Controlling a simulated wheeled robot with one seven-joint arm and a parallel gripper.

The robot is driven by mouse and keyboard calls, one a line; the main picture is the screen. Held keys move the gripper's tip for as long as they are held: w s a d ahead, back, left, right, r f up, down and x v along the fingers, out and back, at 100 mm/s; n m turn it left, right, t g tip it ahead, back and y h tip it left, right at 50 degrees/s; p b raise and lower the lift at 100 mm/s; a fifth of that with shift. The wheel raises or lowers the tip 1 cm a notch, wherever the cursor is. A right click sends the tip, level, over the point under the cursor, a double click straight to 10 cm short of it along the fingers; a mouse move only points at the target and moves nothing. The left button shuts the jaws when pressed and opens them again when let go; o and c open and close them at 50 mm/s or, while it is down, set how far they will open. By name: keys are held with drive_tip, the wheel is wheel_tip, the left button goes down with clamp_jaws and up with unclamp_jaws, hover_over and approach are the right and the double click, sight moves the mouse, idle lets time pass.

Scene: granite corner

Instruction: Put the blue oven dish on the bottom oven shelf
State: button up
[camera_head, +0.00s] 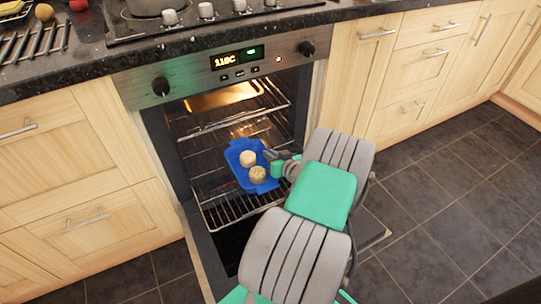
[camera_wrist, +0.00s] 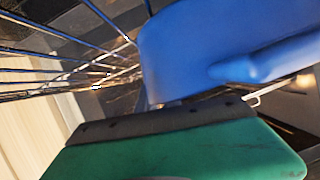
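The blue oven dish (camera_head: 240,171) is inside the open oven (camera_head: 172,150), with two round tan pieces of food (camera_head: 248,158) in it. It lies over the bottom wire shelf (camera_head: 240,208); I cannot tell whether it touches the wires. My gripper (camera_head: 270,157) reaches in from the right and appears shut on the dish's right edge. In the wrist view the dish's blue wall (camera_wrist: 220,50) fills the upper right, right against the dark pad of my green finger. The other finger is hidden there.
An upper wire shelf (camera_head: 228,124) spans the oven above the dish, with a metal tray (camera_head: 225,96) higher up. The oven door (camera_head: 372,241) is lowered under my arm. Wooden cabinets flank the oven. Floor is clear to the right.

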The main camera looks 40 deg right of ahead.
drive_tip(key=o, duration=0.3)
